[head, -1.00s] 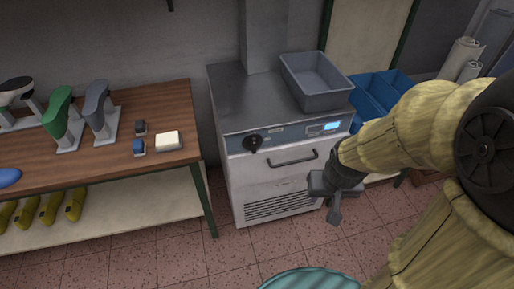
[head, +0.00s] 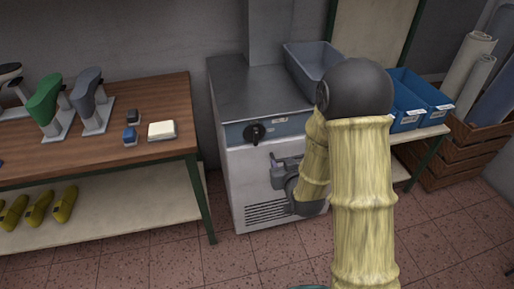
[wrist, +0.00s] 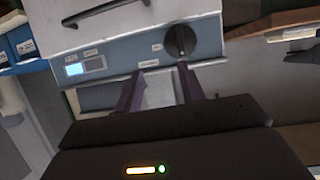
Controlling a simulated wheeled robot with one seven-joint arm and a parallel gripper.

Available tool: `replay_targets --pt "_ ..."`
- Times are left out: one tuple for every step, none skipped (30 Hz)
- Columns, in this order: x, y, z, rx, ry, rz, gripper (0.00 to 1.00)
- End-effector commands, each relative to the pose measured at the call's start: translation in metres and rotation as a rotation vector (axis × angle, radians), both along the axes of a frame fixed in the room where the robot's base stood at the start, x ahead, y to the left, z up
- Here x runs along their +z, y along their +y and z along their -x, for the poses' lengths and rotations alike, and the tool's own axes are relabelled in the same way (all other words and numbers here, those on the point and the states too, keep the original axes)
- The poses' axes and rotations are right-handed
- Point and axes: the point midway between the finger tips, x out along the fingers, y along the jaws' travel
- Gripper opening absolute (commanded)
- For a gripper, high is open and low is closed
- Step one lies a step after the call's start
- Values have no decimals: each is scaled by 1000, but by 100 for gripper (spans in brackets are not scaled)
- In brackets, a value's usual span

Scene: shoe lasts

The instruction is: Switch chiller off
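The chiller (head: 240,180) is a grey metal cabinet with a blue-grey control strip. Its black round knob (head: 254,132) is on the left of the strip in the head view. In the wrist view, which is turned over, the knob (wrist: 180,41) is upper right and the lit display (wrist: 74,70) is at the left. My gripper (wrist: 158,82) is open and empty, its two fingers apart. The right finger points close to the knob; contact cannot be told. In the head view my gripper (head: 280,163) is in front of the chiller, below and right of the knob.
A grey tub (head: 303,62) sits on the chiller top. A wooden bench (head: 95,145) with shoe lasts is at the left. Blue bins (head: 408,118) and a wooden crate (head: 460,150) with rolls are at the right. The floor in front is open.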

Motion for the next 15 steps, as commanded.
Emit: replay_targets --pt "-21 7 -2 13 -44 -13 39" --pt "-26 11 -4 19 -77 -23 39" --pt "-32 15 -5 26 -121 -36 39" --pt "-36 19 -6 31 -154 -46 39" --pt "-40 22 -6 37 -186 -56 39" --pt "-44 26 -6 43 -227 -68 39" --pt "-47 28 -6 46 -254 -77 39" --pt "-49 30 -5 49 -280 -85 39" --pt "-51 33 -4 53 -310 -95 39" --pt "-52 34 -3 54 -329 -101 39" --pt "-52 35 -3 56 -344 -107 39" --pt "-52 36 -2 58 -361 -113 39" --pt "-52 37 -2 59 -369 -115 39" --pt "-51 37 -1 59 -376 -117 39" --pt "-51 37 -1 60 -380 -119 39"
